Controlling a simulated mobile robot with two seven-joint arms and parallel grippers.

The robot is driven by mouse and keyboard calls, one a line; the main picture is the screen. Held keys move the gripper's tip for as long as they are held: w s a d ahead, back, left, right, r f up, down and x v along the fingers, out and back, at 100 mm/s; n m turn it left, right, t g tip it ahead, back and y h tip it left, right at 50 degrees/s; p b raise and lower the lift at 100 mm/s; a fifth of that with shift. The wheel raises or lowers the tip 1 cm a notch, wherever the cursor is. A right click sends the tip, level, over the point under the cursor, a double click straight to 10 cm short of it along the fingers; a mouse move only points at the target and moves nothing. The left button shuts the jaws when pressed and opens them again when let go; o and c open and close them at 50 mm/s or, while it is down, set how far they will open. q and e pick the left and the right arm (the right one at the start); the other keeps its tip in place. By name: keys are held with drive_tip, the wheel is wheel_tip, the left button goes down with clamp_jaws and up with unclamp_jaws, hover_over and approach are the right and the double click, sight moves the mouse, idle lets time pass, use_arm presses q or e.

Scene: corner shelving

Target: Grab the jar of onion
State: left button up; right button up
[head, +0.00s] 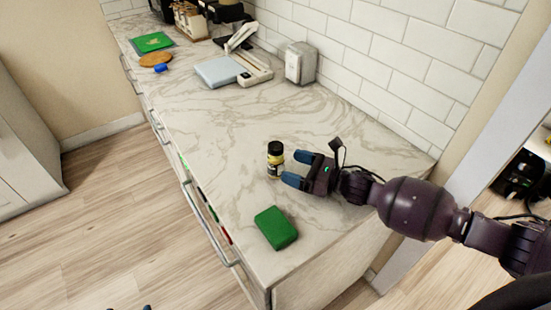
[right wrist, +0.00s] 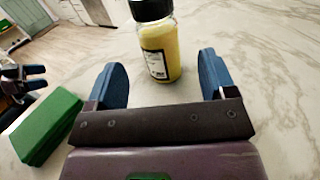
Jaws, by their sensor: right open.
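The jar of onion (head: 275,160), a small jar with yellow contents, a black lid and a dark label, stands upright on the marble counter. My right gripper (head: 300,169) is open beside it, with its blue fingers pointing toward the jar. In the right wrist view the jar (right wrist: 160,45) stands just ahead of the gap between the open fingers (right wrist: 168,80), and nothing is held. The jar's lid top is cut off there. My left gripper (right wrist: 22,75) shows small at the left edge of the right wrist view, away from the counter; its opening is unclear.
A green block (head: 276,228) lies on the counter (head: 215,130) near the front edge, close to the jar. A white scale-like device (head: 235,70) and a grey canister (head: 300,62) stand farther back. A tiled wall bounds the right side. The counter's middle is clear.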

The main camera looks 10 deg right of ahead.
sight(279, 161)
drive_tip(key=x, duration=0.5)
drive_tip(key=shift+d, duration=0.1)
drive_tip(key=c, duration=0.9)
drive_tip(key=shift+c, duration=0.7)
drive_tip(key=shift+r, duration=0.15)
